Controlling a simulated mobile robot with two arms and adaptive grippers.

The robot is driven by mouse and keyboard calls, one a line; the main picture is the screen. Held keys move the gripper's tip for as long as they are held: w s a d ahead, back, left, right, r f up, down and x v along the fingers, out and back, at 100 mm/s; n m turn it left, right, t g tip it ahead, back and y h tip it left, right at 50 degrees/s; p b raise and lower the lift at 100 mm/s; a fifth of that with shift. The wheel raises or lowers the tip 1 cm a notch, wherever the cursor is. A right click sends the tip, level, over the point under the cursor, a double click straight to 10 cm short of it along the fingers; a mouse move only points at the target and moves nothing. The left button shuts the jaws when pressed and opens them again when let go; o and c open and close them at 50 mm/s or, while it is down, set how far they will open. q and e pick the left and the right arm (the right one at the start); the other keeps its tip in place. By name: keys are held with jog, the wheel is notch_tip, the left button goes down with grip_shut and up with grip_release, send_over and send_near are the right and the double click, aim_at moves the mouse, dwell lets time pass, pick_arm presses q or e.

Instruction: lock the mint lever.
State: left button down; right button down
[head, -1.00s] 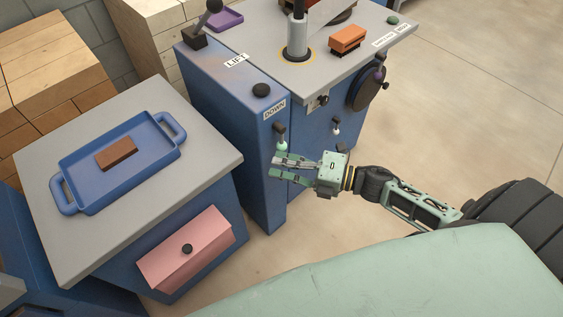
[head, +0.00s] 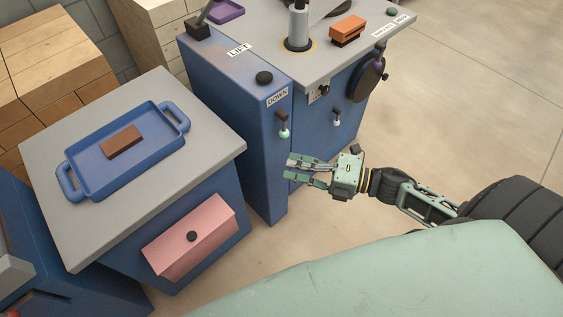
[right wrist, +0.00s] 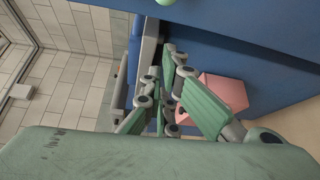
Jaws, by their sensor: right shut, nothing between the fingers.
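The mint lever (head: 284,131) is on the front of the blue press cabinet, under the DOWN label. Its mint knob hangs below a dark mount in the head view. A mint round edge, likely its knob, shows at the top of the right wrist view (right wrist: 185,5). My right gripper (head: 288,169) is below the lever, apart from it, and points left. It is shut and empty. Its green fingers also show in the right wrist view (right wrist: 165,95). My left gripper is out of view.
A white-knobbed lever (head: 337,122) is further right on the cabinet, near a dark round wheel (head: 366,78). To the left, a grey-topped stand (head: 95,240) has a pink drawer (head: 190,238) and bears a blue tray (head: 92,184) with a brown brick (head: 122,142). Open floor lies right.

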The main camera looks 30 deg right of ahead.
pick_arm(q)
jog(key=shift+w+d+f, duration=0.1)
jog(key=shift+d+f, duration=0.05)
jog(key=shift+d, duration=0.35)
pick_arm(e)
jog(key=v, duration=0.4)
jog(key=shift+s+d+r, duration=0.15)
jog(key=shift+s+r, duration=0.1)
jog(key=shift+s, duration=0.15)
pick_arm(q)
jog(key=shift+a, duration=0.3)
